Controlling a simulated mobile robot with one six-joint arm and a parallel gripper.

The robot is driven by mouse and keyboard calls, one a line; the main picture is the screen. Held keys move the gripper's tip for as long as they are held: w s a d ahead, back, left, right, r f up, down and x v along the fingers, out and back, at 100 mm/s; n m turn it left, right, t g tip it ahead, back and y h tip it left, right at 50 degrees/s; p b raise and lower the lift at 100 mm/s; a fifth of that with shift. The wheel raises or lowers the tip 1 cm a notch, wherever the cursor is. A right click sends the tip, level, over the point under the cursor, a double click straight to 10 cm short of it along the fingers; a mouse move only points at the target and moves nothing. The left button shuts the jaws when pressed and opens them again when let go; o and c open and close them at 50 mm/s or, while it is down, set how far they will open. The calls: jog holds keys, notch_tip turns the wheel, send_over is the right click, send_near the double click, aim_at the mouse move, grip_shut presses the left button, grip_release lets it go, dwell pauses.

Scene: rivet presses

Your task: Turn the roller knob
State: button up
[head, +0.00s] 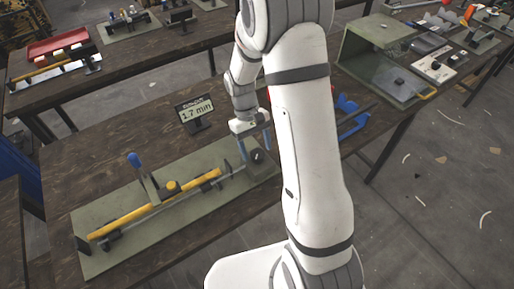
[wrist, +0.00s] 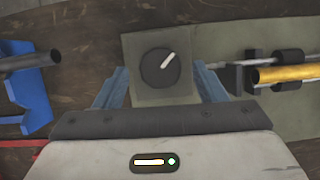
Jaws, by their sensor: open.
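The roller knob (head: 257,157) is a round black dial on a square grey-green block at the right end of the press fixture. In the wrist view the knob (wrist: 158,69) has a white pointer mark aimed up and right. My gripper (head: 255,151) is open, with its two blue fingers on either side of the knob. In the wrist view my gripper (wrist: 161,76) shows a gap between each finger and the knob. I cannot tell how high the fingertips are above the block. A yellow roller (head: 155,204) lies along the green baseplate (head: 110,262), left of the knob.
A display (head: 195,110) reading 1.7 min stands behind the fixture. A blue-topped lever (head: 133,159) rises from the baseplate. A blue bracket (wrist: 27,88) holding a dark tube is left of the knob in the wrist view. My arm hides part of the table.

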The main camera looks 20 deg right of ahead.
jog(key=v, duration=0.6)
jog(key=shift+w+r+b, duration=0.2)
jog(key=shift+r+b, duration=0.15)
jog(key=shift+b, duration=0.05)
jog(key=s+r+m+t, duration=0.1)
jog(key=s+r+t, duration=0.2)
jog(key=s+r, duration=0.3)
jog(key=s+d+r+m+t+y, duration=0.1)
jog(key=s+r+m+t, duration=0.1)
jog(key=s+r+t, duration=0.2)
jog(key=shift+s+d+r+t, duration=0.25)
jog(key=shift+s+r, duration=1.35)
jog(key=shift+s, duration=2.5)
dwell(1.5)
